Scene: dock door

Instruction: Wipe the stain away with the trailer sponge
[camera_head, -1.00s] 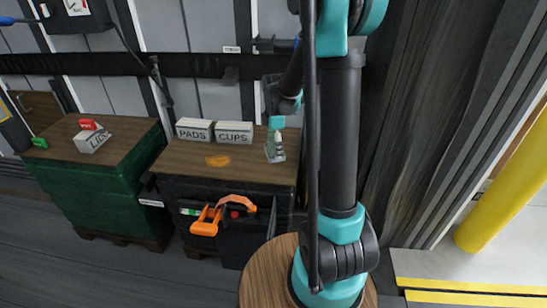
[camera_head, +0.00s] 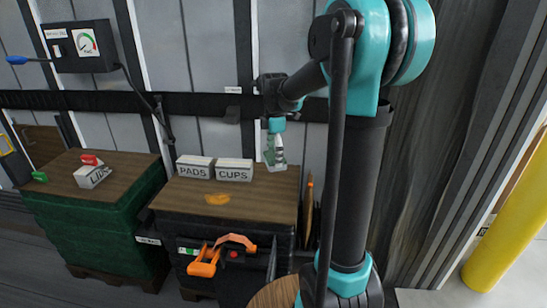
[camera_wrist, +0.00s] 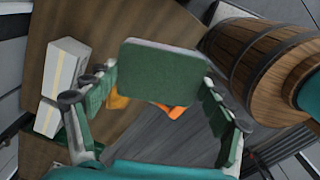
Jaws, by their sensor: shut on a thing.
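The stain (camera_head: 217,198) is an orange-yellow patch on the brown wooden top (camera_head: 262,208) of the middle stand. My gripper (camera_head: 274,157) hangs above the back right of that top, right of the CUPS box. In the wrist view, my gripper (camera_wrist: 160,82) is shut on a flat green block, the sponge (camera_wrist: 158,72), between its two fingers. The sponge is apart from the stain. An orange patch, likely the stain (camera_wrist: 118,99), shows partly behind the sponge and left finger in the wrist view.
The PADS box (camera_head: 195,168) and CUPS box (camera_head: 235,171) stand at the back of the top. An orange clamp-like thing (camera_head: 204,262) is at its front. A LIDS box (camera_head: 92,176) stands on the left stack. A barrel (camera_wrist: 255,55) shows in the wrist view.

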